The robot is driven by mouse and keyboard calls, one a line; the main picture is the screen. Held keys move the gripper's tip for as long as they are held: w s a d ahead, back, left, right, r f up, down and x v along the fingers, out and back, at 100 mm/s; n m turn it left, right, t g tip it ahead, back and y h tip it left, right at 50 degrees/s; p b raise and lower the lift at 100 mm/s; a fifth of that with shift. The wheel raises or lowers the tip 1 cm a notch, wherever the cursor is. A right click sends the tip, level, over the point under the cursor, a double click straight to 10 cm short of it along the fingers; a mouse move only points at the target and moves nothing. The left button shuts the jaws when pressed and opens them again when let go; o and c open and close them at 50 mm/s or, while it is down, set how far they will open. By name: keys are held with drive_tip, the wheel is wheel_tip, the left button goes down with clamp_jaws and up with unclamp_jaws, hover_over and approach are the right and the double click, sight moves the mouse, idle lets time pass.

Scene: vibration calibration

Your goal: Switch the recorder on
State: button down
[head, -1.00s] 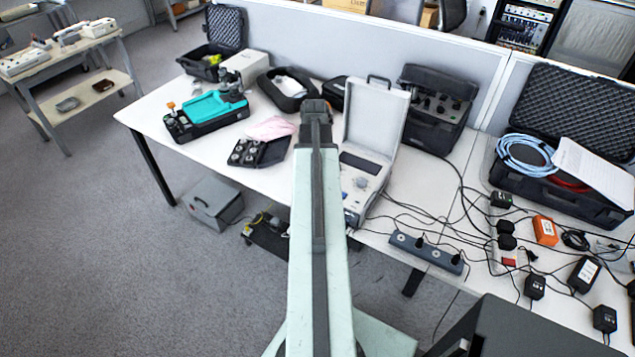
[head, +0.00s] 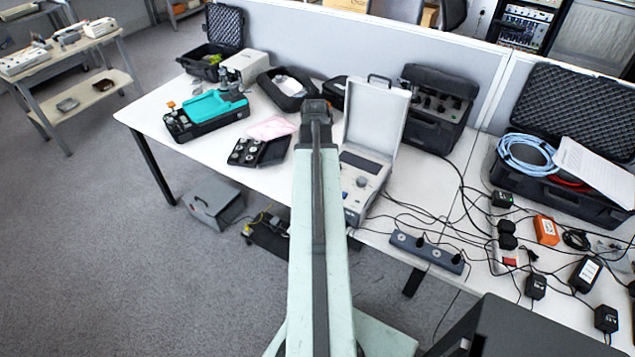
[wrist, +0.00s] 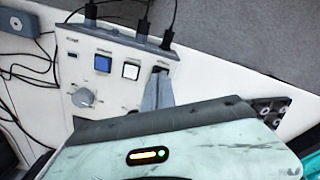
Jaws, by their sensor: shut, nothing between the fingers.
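The pale instrument with an open lid (head: 378,118), which looks like the recorder, stands on the bench beyond my arm. Its panel (head: 358,207) is partly hidden by my arm. In the wrist view, the pale panel (wrist: 118,83) has a round knob (wrist: 83,97), a blue button (wrist: 103,63), a white button (wrist: 131,71) and a small dark switch (wrist: 160,69). Black cables plug into its edge. My gripper (wrist: 158,78) is shut and empty, its tips at or just over the dark switch. Contact and the switch's position cannot be told. In the head view my arm hides the gripper.
A grey power strip (head: 426,250) and loose cables lie right of the instrument. A black box of discs (head: 258,151), a pink sheet (head: 272,128) and a teal device (head: 208,108) lie to the left. A raised-lid case (head: 570,110) stands at the right.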

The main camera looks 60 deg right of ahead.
drive_tip(key=shift+f+b, duration=0.6)
drive_tip(key=shift+f, duration=0.05)
wheel_tip(320, 180, up, 7)
drive_tip(key=p, duration=0.7)
idle(0.6)
drive_tip(key=w+a+n, duration=0.5)
drive_tip(key=w+a, duration=1.3)
drive_tip(key=a, duration=0.1)
drive_tip(key=w+a+n, duration=0.2)
drive_tip(key=a+n, duration=0.1)
drive_tip(key=a, duration=1.2)
drive_tip(key=w+a+n, duration=0.1)
drive_tip(key=a+n, duration=0.3)
drive_tip(key=a, duration=1.1)
drive_tip(key=shift+w+a, duration=0.4)
